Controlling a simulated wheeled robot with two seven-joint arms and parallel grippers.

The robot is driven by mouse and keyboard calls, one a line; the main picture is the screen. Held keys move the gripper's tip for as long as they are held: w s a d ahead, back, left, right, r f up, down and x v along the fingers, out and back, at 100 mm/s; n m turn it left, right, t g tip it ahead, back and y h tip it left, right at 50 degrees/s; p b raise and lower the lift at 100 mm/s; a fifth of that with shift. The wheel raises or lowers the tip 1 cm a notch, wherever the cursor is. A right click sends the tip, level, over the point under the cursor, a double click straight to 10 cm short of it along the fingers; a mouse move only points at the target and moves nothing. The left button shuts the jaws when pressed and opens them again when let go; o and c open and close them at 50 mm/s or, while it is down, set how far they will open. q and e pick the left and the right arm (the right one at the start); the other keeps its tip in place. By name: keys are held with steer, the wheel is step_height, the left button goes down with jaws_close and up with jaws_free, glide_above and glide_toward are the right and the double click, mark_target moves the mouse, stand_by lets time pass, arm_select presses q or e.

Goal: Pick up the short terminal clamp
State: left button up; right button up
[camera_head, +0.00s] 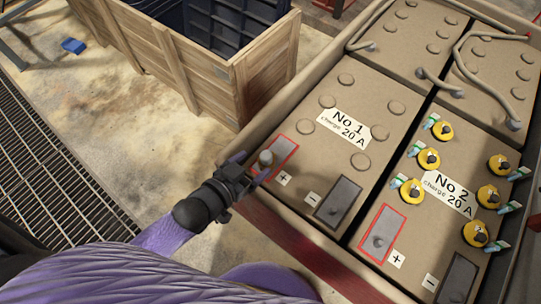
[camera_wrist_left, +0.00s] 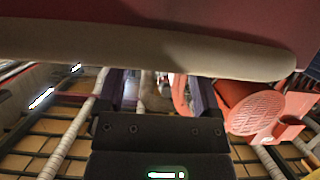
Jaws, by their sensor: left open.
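My left gripper (camera_head: 252,170) is at the near left corner of the battery marked No 1 (camera_head: 390,100), beside a short, rounded, grey-tan post (camera_head: 265,158) at its red-edged plus plate (camera_head: 283,150). I cannot tell whether this post is the short terminal clamp. In the left wrist view the two dark fingers (camera_wrist_left: 158,95) stand apart, with a pale, blurred upright shape (camera_wrist_left: 152,92) seen between them. I cannot tell whether it lies between the fingers or behind them. Grey cables with end clamps (camera_head: 513,124) lie on the far batteries. My right gripper does not show.
The battery marked No 2 (camera_head: 464,165) has several yellow caps and a red-edged plate (camera_head: 381,233). A wooden crate (camera_head: 190,60) stands at the back left. A blue object (camera_head: 73,46) lies on the floor. A floor grating (camera_head: 45,160) is at the left.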

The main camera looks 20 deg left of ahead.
mark_target(265, 157)
arm_select(q)
steer(key=b+x, duration=0.1)
steer(key=x, duration=0.1)
steer(key=b+x, duration=0.2)
steer(key=x, duration=0.1)
steer(key=shift+s+d+f+b, duration=0.15)
steer(key=shift+f+b, duration=0.15)
steer(key=shift+w+d+r, duration=0.1)
steer(key=shift+w, duration=0.15)
steer(key=shift+r, duration=0.15)
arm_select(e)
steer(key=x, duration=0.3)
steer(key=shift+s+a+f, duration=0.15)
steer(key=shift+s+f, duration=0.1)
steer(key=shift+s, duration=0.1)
arm_select(q)
jaws_close()
